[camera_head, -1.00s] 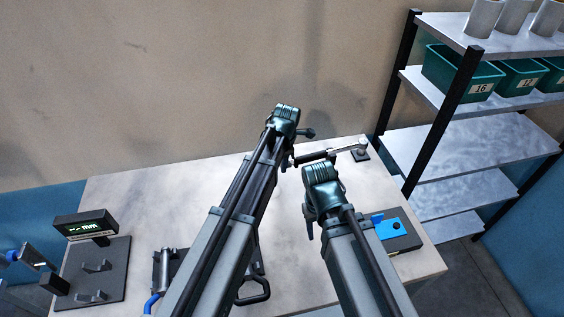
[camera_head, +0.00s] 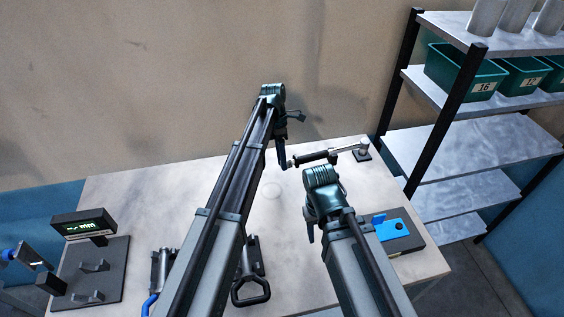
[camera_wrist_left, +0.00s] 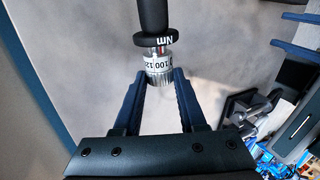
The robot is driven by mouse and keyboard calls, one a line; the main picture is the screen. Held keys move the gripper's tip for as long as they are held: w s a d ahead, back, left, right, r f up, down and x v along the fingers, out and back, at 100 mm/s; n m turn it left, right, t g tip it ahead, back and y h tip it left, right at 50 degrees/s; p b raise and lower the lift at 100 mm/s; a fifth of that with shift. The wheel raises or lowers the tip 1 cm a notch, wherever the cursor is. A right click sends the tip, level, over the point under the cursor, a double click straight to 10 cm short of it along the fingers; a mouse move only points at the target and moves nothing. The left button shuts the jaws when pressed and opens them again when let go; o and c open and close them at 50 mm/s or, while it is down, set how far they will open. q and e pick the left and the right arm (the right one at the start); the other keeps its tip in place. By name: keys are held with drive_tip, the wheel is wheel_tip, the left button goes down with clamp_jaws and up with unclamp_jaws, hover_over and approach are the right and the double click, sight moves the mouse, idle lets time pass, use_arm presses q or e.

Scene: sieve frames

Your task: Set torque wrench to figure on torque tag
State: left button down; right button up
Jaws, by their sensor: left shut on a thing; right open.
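The torque wrench (camera_head: 318,157) has a black grip and lies level near the back right of the table, its chrome head at a small post. In the left wrist view, its silver setting collar (camera_wrist_left: 159,70) shows "100" and part of another number below a black ring marked "Nm". My left gripper (camera_head: 283,161) is at the grip's left end; its blue fingers (camera_wrist_left: 158,80) are shut on the collar, one on each side. My right gripper (camera_head: 311,232) hangs open and empty in front of the wrench. I cannot make out a torque tag.
A dark box with a blue top piece (camera_head: 391,228) sits at the table's right. A display reading "mm" (camera_head: 84,225) stands at the left beside a dark plate with holders. A black-handled tool (camera_head: 251,290) lies partly behind my left arm. Shelving (camera_head: 470,160) stands beyond the right edge.

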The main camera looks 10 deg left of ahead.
use_arm(q)
drive_tip(key=shift+w, duration=0.1)
use_arm(e)
drive_tip(key=shift+f, duration=0.1)
idle(0.3)
use_arm(q)
drive_tip(key=shift+c, duration=2.3)
unclamp_jaws()
drive_tip(key=shift+r, duration=0.15)
drive_tip(key=p+v, duration=1.2)
drive_tip(key=v, duration=0.1)
drive_tip(key=shift+w+a+r, duration=0.15)
drive_tip(key=shift+w, duration=0.15)
use_arm(e)
wheel_tip(320, 180, up, 12)
drive_tip(key=shift+r, duration=0.25)
